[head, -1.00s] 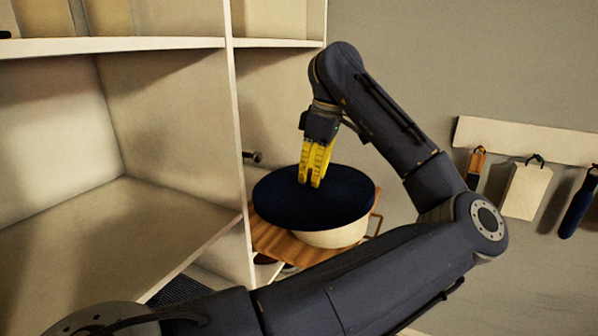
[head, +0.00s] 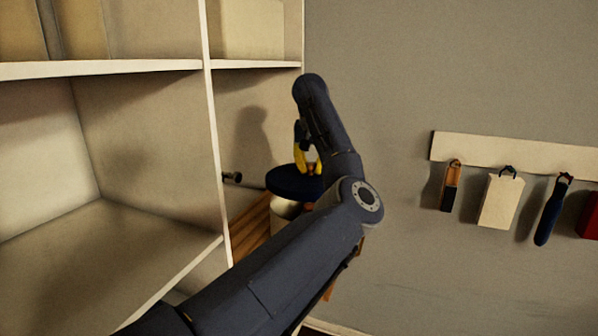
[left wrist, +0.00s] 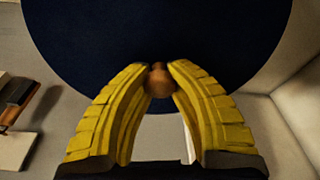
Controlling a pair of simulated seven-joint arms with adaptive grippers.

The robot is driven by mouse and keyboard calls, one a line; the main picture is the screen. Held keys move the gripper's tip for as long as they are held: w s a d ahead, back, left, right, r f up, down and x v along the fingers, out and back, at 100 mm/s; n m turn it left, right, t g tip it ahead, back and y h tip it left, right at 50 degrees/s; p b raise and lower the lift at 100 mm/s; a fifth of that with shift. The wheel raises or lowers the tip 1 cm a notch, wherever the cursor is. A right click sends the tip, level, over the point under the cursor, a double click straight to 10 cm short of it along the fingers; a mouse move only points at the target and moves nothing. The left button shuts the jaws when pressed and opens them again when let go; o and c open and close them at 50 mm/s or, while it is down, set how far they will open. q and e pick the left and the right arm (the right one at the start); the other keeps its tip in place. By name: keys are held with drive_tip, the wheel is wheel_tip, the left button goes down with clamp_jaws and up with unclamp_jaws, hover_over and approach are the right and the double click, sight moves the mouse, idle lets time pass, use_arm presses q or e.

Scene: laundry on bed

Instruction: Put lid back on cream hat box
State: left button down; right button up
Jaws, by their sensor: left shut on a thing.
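The lid (head: 286,181) is a dark navy disc directly over the cream hat box (head: 284,209). I cannot tell whether it rests fully on the rim. The box is largely hidden behind my left arm. My left gripper (head: 307,168), with yellow fingers, points down at the top of the lid. In the left wrist view its fingertips (left wrist: 160,76) are shut on a round brown knob (left wrist: 160,84) at the middle of the lid (left wrist: 160,30). My right gripper is not in view.
The box stands on a slatted wooden surface (head: 250,232) beside a pale shelf unit (head: 214,150). A dark peg (head: 232,177) sticks out near the lid. A wall rail (head: 510,157) at the right holds several hanging things, including a cream tag (head: 500,202).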

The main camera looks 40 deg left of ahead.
use_arm(q)
drive_tip(key=shift+w+m, duration=0.25)
drive_tip(key=shift+m, duration=0.05)
drive_tip(key=shift+f, duration=0.3)
drive_tip(key=shift+s+d+x, duration=0.1)
drive_tip(key=shift+s+x, duration=0.05)
drive_tip(key=shift+x, duration=0.75)
drive_tip(key=shift+s+d+x, duration=0.1)
drive_tip(key=shift+s+x, duration=0.05)
drive_tip(key=shift+x, duration=0.75)
drive_tip(key=shift+s+d+x, duration=0.1)
drive_tip(key=shift+s+x, duration=0.05)
drive_tip(key=shift+x, duration=0.75)
drive_tip(key=shift+f, duration=0.4)
idle(0.5)
drive_tip(key=c, duration=0.6)
unclamp_jaws()
drive_tip(key=shift+c, duration=0.2)
drive_tip(key=shift+w+a+v, duration=0.1)
drive_tip(key=shift+w+v, duration=0.1)
drive_tip(key=shift+v, duration=0.9)
drive_tip(key=shift+w+a+v, duration=0.15)
drive_tip(key=shift+w+v, duration=0.05)
drive_tip(key=shift+v, duration=0.95)
drive_tip(key=shift+w+a+v, duration=0.1)
drive_tip(key=shift+w+v, duration=0.1)
drive_tip(key=shift+v, duration=0.9)
